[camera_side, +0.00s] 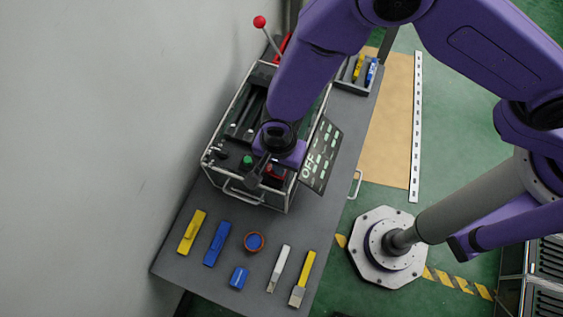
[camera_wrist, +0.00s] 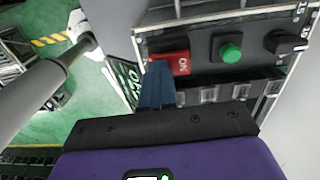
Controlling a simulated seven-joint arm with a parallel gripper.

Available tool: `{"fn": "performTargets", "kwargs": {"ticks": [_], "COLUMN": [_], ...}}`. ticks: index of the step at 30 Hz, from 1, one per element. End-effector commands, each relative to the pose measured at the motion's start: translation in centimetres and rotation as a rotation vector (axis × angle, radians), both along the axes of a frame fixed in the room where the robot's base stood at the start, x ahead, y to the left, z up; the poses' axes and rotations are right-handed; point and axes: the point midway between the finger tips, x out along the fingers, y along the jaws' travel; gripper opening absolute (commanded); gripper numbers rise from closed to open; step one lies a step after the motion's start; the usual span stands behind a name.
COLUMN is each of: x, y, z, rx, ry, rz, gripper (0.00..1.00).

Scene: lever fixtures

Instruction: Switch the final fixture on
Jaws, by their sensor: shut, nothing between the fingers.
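A metal-framed fixture box (camera_side: 222,172) stands on the grey table with a green button (camera_side: 247,160) on it. In the wrist view its panel carries a red switch (camera_wrist: 172,62) with white lettering, the green button (camera_wrist: 230,52) and a black knob (camera_wrist: 285,42). A dark sign (camera_side: 321,155) at the box's right side reads OFF. My gripper (camera_side: 256,180) is over the box's front end, shut and empty. In the wrist view its blue fingertips (camera_wrist: 158,72) overlap the red switch's lower left edge; I cannot tell whether they touch. The fingers hide part of the switch.
A lever with a red ball (camera_side: 260,22) rises behind the box. Several tools and blocks, including a yellow block (camera_side: 192,232) and an orange-rimmed round item (camera_side: 254,242), lie on the table's front part. A tray (camera_side: 352,88) holds tools at the back right. A wall is at left.

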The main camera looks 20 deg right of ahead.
Motion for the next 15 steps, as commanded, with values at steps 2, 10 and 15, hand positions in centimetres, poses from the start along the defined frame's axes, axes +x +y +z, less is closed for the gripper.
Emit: {"fn": "performTargets", "kwargs": {"ticks": [2,10,15], "x": [0.75,1.05,0.98], "y": [0.74,1.0,0.96], "z": [0.04,0.27,0.31], "rx": [0.021,0.018,0.016], "ry": [-0.012,-0.011,-0.009], "rz": [-0.002,-0.003,-0.002], "gripper": [0.0,0.0,0.0]}}
